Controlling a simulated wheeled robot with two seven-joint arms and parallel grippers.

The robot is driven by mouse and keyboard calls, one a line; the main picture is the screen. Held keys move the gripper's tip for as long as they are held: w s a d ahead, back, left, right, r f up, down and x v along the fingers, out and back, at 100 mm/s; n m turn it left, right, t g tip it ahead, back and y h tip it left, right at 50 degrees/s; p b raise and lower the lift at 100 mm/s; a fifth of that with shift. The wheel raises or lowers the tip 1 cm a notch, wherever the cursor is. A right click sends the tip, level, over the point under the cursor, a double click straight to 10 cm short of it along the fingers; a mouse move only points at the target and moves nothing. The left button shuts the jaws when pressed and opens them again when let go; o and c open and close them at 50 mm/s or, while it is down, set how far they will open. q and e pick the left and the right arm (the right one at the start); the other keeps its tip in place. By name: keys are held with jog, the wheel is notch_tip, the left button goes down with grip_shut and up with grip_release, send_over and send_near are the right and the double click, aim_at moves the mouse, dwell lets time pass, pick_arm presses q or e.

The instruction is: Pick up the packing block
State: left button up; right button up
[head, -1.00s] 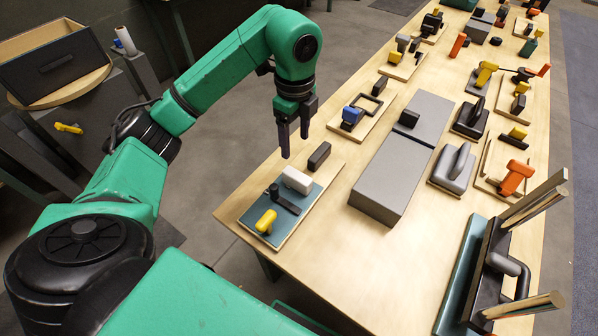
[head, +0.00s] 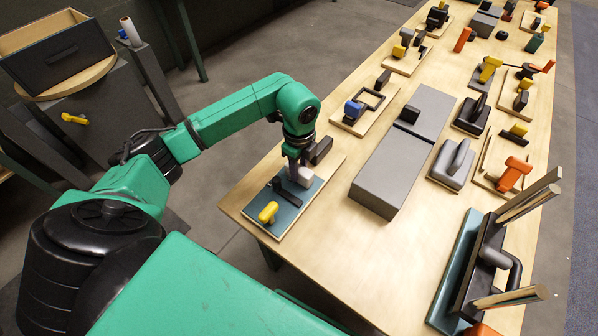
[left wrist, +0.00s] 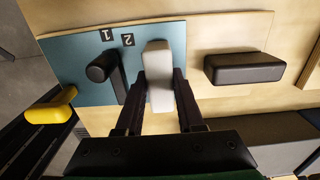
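A small white block, which I take for the packing block (head: 303,176), stands on a blue-green panel (head: 287,213) at the near left end of the table. It shows clearly in the left wrist view (left wrist: 158,65), upright between my fingers. My left gripper (left wrist: 160,95) is lowered over it with one finger on each side, close to its faces. The fingers look open around it, though I cannot tell whether either one touches. In the head view the left gripper (head: 297,168) partly covers the block. My right gripper is not in view.
Next to the block are a black knobbed lever (left wrist: 108,72), a yellow handle (left wrist: 52,108) and a dark block (left wrist: 243,68). Large grey boxes (head: 392,168) fill the middle of the table.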

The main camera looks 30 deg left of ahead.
pick_arm(q)
grip_shut()
jog(key=shift+r, duration=0.1)
